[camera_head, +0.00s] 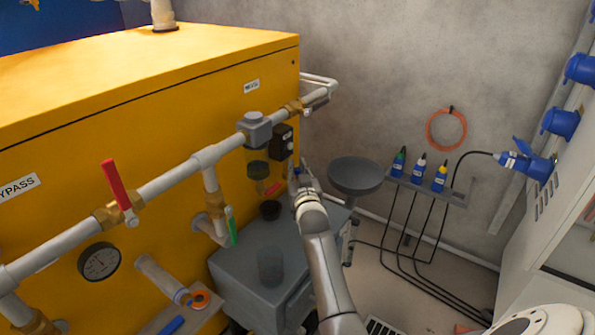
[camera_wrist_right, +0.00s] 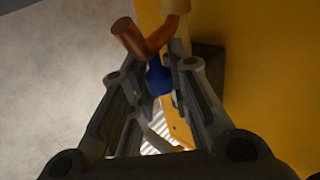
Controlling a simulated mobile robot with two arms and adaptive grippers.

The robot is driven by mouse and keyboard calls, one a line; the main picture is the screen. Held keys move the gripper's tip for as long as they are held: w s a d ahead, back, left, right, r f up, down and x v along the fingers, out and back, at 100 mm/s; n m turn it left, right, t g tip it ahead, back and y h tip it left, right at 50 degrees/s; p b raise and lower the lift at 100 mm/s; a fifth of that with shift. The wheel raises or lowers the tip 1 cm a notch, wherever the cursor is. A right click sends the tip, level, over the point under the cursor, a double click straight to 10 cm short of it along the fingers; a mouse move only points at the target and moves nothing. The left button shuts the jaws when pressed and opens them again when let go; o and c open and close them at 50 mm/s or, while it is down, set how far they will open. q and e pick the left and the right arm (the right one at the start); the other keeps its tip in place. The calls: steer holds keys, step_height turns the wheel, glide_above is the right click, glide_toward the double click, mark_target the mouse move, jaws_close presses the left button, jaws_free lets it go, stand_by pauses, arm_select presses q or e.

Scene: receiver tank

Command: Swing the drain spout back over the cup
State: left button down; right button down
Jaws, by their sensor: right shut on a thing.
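My right gripper (camera_head: 303,175) is in front of the yellow tank, beside the small black box under the pipe. In the right wrist view its fingers (camera_wrist_right: 165,85) are closed around a blue piece (camera_wrist_right: 157,76). A bent copper-coloured spout (camera_wrist_right: 142,40) shows just beyond the fingertips; its link to the blue piece is partly hidden. In the head view the spout is too hidden to make out. My left gripper is not in view.
A pipe with a red lever (camera_head: 117,185) and a filter bowl (camera_head: 257,160) runs along the tank (camera_head: 150,85). A green lever (camera_head: 232,226) hangs below.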

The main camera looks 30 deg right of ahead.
steer(key=shift+f, duration=0.1)
steer(key=c, duration=1.3)
jaws_free()
steer(key=shift+c, duration=0.2)
steer(key=shift+s+a, duration=0.1)
steer(key=v, duration=1.1)
steer(key=shift+s+a, duration=0.15)
steer(key=shift+s, duration=0.25)
